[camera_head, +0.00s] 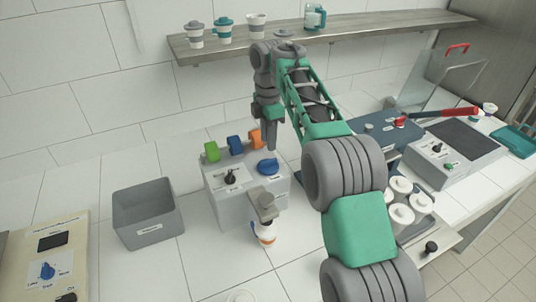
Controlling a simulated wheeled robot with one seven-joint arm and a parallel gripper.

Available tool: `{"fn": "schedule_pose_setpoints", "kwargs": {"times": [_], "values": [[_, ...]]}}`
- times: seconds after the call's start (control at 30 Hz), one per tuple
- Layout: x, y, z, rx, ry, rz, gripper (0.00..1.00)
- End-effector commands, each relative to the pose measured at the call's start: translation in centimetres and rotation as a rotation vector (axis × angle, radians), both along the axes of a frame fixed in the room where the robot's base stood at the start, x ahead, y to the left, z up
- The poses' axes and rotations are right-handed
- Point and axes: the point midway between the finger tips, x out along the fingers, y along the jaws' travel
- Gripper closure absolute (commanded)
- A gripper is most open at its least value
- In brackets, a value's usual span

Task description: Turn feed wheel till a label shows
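A grey machine (232,207) stands on the counter with green, blue and orange rounded parts along its back edge. Its front top has a black knob (230,177) on a white label plate and a round blue wheel-like knob (268,167). No writing naming a feed wheel is readable, and I cannot make out a fresh label coming out. My gripper (272,146) points down just behind and above the round blue knob. Its fingers look narrow and overlap from this angle, so I cannot tell their opening or whether they touch anything.
A cup with an orange band (265,234) stands under the machine's grey spout (263,204). An empty grey bin (147,213) is left. White lidded cups (400,213) and a device with a red lever (444,113) are right. A shelf (365,29) with cups hangs above.

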Motion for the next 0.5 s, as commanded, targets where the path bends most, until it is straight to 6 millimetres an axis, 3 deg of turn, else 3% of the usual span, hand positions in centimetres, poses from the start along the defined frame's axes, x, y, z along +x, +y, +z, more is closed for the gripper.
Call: {"fn": "schedule_pose_setpoints", "kwargs": {"times": [0.4,0.5], "values": [[0.2,0.1,-6.9,-0.003,0.001,0.024,0.66],[0.2,0.0,-7.8,-0.002,0.000,0.022,0.66]]}}
